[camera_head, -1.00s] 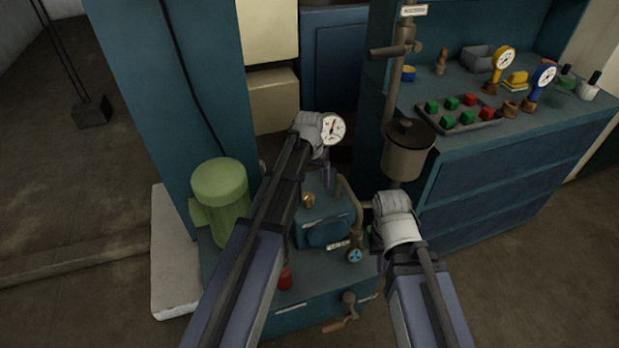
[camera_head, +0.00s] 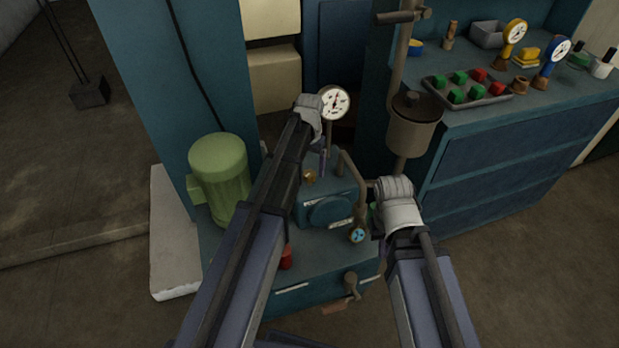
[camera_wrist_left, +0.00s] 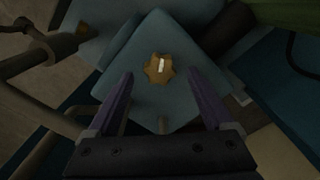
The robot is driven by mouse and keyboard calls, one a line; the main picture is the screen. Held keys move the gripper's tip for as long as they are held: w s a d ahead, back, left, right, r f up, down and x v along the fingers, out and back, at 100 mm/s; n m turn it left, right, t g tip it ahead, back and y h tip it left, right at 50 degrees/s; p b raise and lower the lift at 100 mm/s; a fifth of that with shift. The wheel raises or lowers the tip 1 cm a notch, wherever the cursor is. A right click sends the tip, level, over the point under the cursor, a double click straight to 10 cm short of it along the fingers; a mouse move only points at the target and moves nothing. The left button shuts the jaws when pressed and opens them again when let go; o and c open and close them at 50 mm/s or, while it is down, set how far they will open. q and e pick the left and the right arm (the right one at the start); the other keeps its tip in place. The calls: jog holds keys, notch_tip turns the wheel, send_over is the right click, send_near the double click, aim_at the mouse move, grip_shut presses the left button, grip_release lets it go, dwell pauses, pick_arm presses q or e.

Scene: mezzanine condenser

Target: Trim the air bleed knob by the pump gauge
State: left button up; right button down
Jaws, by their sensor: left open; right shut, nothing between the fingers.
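The air bleed knob is a small brass, lobed knob (camera_head: 310,176) on top of the blue pump block (camera_head: 325,208). In the left wrist view the knob (camera_wrist_left: 154,70) shows a pale bar across its top. The white-faced pump gauge (camera_head: 334,103) stands behind it. My left gripper (camera_head: 322,162) is open above the block. In the left wrist view its purple fingers (camera_wrist_left: 160,78) are apart, with the knob between and beyond their tips; I see no contact. My right gripper (camera_head: 383,250) is shut and empty right of the block, its fingers mostly hidden by the wrist.
A bent pipe (camera_head: 352,178) rises beside the block, with a small blue-faced dial (camera_head: 357,236) at its front. A green motor (camera_head: 218,170) stands left. A workbench (camera_head: 500,165) with a parts tray fills the right.

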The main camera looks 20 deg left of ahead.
aim_at(310, 176)
pick_arm(q)
notch_tip(310, 176, down, 2)
jog(key=shift+f+b, duration=0.25)
jog(key=shift+b, duration=0.5)
pick_arm(e)
notch_tip(310, 176, down, 2)
jog(key=shift+f, duration=0.2)
pick_arm(q)
grip_shut()
jog(key=n, duration=0.9)
jog(key=shift+n, duration=0.3)
